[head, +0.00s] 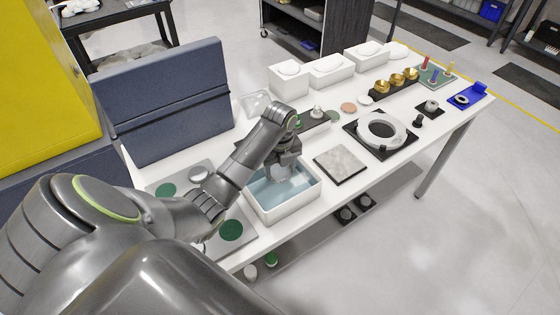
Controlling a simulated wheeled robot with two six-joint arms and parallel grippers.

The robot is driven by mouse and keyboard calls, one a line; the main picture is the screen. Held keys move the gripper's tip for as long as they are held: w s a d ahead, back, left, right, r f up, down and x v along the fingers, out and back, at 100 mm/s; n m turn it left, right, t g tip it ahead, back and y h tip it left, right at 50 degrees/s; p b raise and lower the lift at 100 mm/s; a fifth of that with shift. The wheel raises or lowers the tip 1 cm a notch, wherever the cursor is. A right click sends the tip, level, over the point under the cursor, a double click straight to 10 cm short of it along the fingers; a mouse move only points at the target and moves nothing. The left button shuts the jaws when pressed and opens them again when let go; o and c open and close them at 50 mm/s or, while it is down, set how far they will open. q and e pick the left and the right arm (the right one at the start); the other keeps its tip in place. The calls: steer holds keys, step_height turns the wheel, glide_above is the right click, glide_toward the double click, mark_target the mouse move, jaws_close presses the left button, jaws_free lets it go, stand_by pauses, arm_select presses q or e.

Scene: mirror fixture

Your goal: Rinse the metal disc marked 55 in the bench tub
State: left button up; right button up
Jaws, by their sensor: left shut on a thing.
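The bench tub (313,193) is a white rectangular tub with bluish water, near the front edge of the white bench. My left gripper (296,178) points down into the tub, its fingers at or in the water. It is shut on a pale grey thing, apparently the metal disc; the fingers and water mostly hide it, and no 55 can be read. Another silvery disc (199,173) lies on a grey plate (183,178) with green round spots, left of the tub. My right gripper is not in view.
A dark blue panel (170,105) stands behind the arm. A grey square tile (341,164) and a ring fixture (381,131) on a black base lie right of the tub. White boxes (331,69), small discs and brass cups (397,80) stand farther back.

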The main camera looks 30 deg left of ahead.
mark_target(280, 172)
arm_select(q)
step_height(280, 172, down, 2)
steer(key=shift+f+b, duration=0.1)
steer(key=shift+b, duration=0.4)
steer(key=shift+s+f, duration=0.1)
steer(key=shift+f, duration=0.3)
step_height(280, 172, down, 3)
steer(key=shift+f+b, duration=0.15)
steer(key=shift+b, duration=1)
steer(key=shift+f+b, duration=0.45)
steer(key=shift+f, duration=0.4)
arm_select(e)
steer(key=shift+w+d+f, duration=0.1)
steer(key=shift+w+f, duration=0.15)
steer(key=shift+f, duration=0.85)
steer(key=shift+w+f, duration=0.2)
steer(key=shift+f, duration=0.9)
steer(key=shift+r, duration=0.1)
arm_select(q)
steer(key=shift+s+a+p, duration=0.35)
steer(key=shift+s+p, duration=0.4)
steer(key=shift+p, duration=0.15)
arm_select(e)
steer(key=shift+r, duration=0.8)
arm_select(q)
steer(key=shift+w+d, duration=0.1)
steer(key=shift+w, duration=0.1)
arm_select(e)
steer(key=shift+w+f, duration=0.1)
